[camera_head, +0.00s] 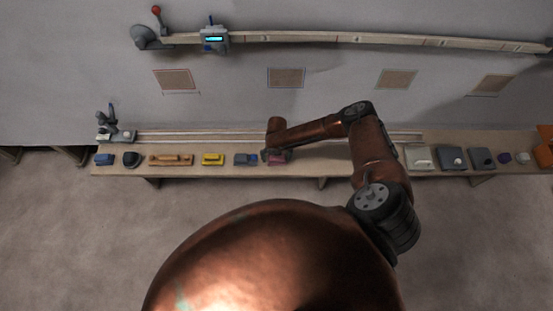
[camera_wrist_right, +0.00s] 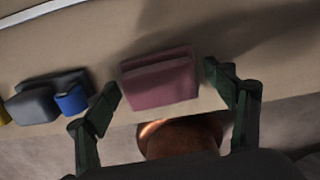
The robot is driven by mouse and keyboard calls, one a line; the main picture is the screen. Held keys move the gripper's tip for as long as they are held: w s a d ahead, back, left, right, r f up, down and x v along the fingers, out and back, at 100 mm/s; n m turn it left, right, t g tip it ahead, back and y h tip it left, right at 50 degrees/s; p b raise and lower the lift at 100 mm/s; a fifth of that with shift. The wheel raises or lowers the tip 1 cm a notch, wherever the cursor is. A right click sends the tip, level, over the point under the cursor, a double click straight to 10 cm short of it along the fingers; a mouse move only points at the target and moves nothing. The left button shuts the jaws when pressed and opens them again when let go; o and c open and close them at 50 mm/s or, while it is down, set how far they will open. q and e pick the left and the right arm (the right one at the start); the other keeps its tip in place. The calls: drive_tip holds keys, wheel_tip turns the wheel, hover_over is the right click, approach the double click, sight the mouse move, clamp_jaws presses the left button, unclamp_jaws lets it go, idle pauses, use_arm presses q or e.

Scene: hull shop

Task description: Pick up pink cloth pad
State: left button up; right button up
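The pink cloth pad (camera_wrist_right: 160,80) is a dusky pink block lying on the narrow bench. In the right wrist view it sits between and just beyond the two dark fingers of my right gripper (camera_wrist_right: 165,95). The fingers are spread wide, with gaps on both sides of the pad, and hold nothing. In the head view my right gripper (camera_head: 270,154) is over the bench at the pad (camera_head: 282,158), partly covering it. My left gripper shows in neither view.
A grey block with a blue cylinder (camera_wrist_right: 71,99) lies left of the pad. Further left on the bench (camera_head: 220,172) are a yellow item (camera_head: 213,159) and a wooden-handled tool (camera_head: 170,159). Grey blocks (camera_head: 451,158) stand to the right. A rail (camera_head: 370,40) runs along the wall behind.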

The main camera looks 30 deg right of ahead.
sight(277, 157)
drive_tip(key=c, duration=0.9)
drive_tip(key=shift+r, duration=0.1)
drive_tip(key=shift+c, duration=0.2)
drive_tip(key=shift+r, duration=0.45)
wheel_tip(277, 157, up, 3)
drive_tip(key=shift+s+a+f+p, duration=0.1)
drive_tip(key=shift+f+p, duration=0.05)
drive_tip(key=shift+p, duration=0.2)
drive_tip(key=s+a+r+p, duration=0.1)
drive_tip(key=s+a+r, duration=0.6)
drive_tip(key=s+r, duration=0.2)
drive_tip(key=s, duration=0.2)
drive_tip(key=shift+s+r+p, duration=0.15)
drive_tip(key=shift+s+p, duration=0.2)
